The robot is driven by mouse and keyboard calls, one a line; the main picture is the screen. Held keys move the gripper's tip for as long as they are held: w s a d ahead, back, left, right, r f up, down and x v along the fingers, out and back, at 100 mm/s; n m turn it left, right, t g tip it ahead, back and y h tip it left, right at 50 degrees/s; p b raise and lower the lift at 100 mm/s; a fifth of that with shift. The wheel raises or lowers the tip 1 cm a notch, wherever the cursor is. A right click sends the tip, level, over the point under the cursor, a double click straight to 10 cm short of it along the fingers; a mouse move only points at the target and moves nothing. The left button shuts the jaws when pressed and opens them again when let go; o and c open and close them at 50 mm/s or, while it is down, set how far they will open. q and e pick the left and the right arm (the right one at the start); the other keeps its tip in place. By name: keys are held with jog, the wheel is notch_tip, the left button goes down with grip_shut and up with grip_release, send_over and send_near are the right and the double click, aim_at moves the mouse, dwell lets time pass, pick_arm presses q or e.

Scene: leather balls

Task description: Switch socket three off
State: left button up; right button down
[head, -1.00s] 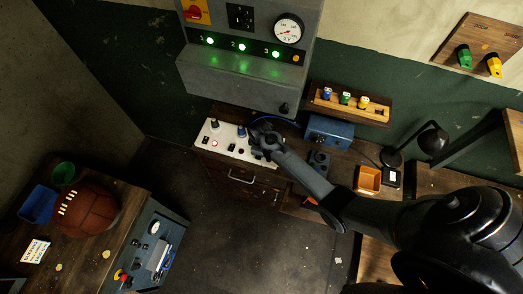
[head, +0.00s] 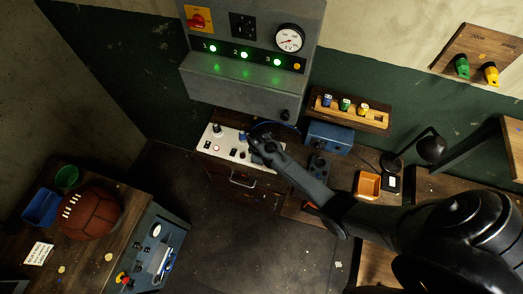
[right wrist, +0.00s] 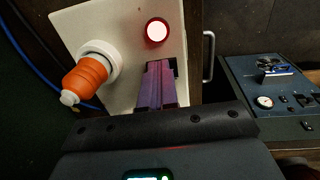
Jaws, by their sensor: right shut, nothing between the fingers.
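A white socket panel (head: 206,140) sits low under the grey wall box, with a dark plug (head: 217,129) and a blue plug (head: 242,134) visible. My right gripper (head: 254,142) is over its right end and hides that part. In the right wrist view, an orange plug (right wrist: 85,76) sits in a white round socket (right wrist: 101,54), beside a lit red lamp (right wrist: 157,31). My shut, empty right fingers (right wrist: 160,82) are at a dark switch (right wrist: 173,65) below the lamp and mostly cover it. I cannot tell contact or the switch's position. My left gripper is out of view.
The grey wall box (head: 235,88) has lit green lamps 1, 2 and 3 (head: 278,62) and a gauge (head: 289,38). A blue box (head: 328,136) and a wooden rack (head: 348,111) stand right of the panel. A leather ball (head: 92,212) lies on the left bench.

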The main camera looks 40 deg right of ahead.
jog(key=shift+s+a, duration=0.3)
jog(key=shift+s, duration=0.05)
jog(key=r+p, duration=0.4)
jog(key=p, duration=0.1)
jog(key=shift+w+d+r, duration=0.3)
jog(key=shift+r, duration=0.05)
notch_tip(320, 180, up, 9)
jog(key=b, duration=0.1)
jog(key=shift+s+a+r, duration=0.15)
jog(key=shift+s+a, duration=0.1)
jog(key=shift+a, duration=0.2)
jog(key=b, duration=0.7)
jog(key=shift+w+a, duration=0.1)
jog(key=shift+w, duration=0.15)
jog(key=shift+r, duration=0.1)
